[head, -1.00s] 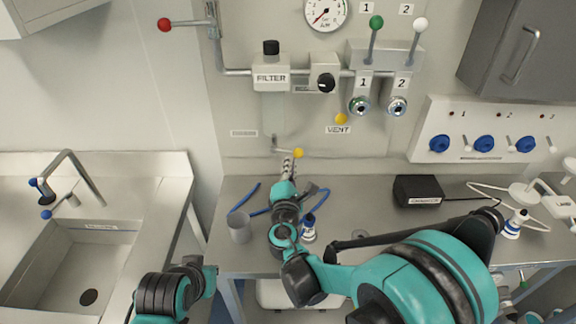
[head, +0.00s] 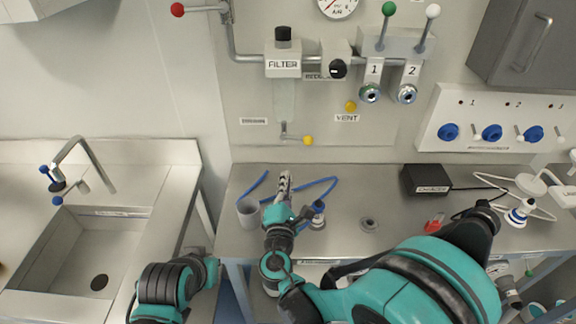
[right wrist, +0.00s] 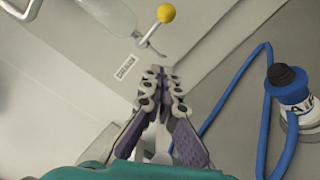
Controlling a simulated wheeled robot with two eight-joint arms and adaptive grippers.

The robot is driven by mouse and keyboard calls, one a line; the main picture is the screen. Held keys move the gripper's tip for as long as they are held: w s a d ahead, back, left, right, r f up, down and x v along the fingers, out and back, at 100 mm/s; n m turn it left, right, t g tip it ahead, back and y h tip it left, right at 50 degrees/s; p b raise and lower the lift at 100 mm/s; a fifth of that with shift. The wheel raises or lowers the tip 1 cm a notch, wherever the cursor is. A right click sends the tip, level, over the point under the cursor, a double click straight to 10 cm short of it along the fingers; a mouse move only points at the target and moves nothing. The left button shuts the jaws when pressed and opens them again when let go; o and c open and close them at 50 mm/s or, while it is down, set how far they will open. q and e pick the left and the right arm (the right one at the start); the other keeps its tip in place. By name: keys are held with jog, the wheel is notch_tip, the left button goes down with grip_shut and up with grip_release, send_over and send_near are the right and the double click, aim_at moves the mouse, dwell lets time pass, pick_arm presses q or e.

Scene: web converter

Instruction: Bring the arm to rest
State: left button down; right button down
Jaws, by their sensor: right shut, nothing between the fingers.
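My right gripper (head: 285,179) is shut and empty, with its fingers pointing at the back wall above the steel bench (head: 345,240). In the right wrist view its fingertips (right wrist: 164,78) meet, with nothing between them. The yellow-knobbed drain lever (head: 307,140) under the filter is beyond the fingertips and apart from them; its yellow knob (right wrist: 166,13) also shows in the right wrist view. My right arm reaches in from the lower right. My left arm shows at the lower left, but I cannot make out its gripper.
A grey cup (head: 248,212) and a blue hose (head: 318,189) with a blue-and-white fitting (head: 317,214) are close around the right gripper. A black box (head: 426,181) and a red object (head: 434,223) are further right. A sink (head: 80,250) is at the left.

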jog(key=d+m+g+h, duration=0.1)
jog(key=d+m, duration=0.1)
jog(key=d, duration=0.1)
jog(key=s+d+m+g, duration=0.1)
jog(key=d+m, duration=0.1)
jog(key=d, duration=0.1)
jog(key=d+f+m+g+h, duration=0.1)
jog(key=d+m, duration=0.1)
jog(key=d, duration=0.1)
jog(key=shift+s+d+h, duration=0.25)
jog(key=shift+s+h, duration=0.05)
jog(key=shift+s, duration=0.05)
jog(key=s+d+f+m+g, duration=0.4)
jog(key=s+d+m+g, duration=0.2)
jog(key=s+d+m, duration=0.45)
jog(key=s+a+f+m+g+y, duration=0.1)
jog(key=s+m+g+y, duration=0.1)
jog(key=s+m, duration=0.4)
jog(key=shift+s+a+m+y, duration=0.25)
jog(key=shift+s+m+y, duration=0.1)
jog(key=shift+s+y, duration=0.6)
jog(key=shift+f, duration=0.1)
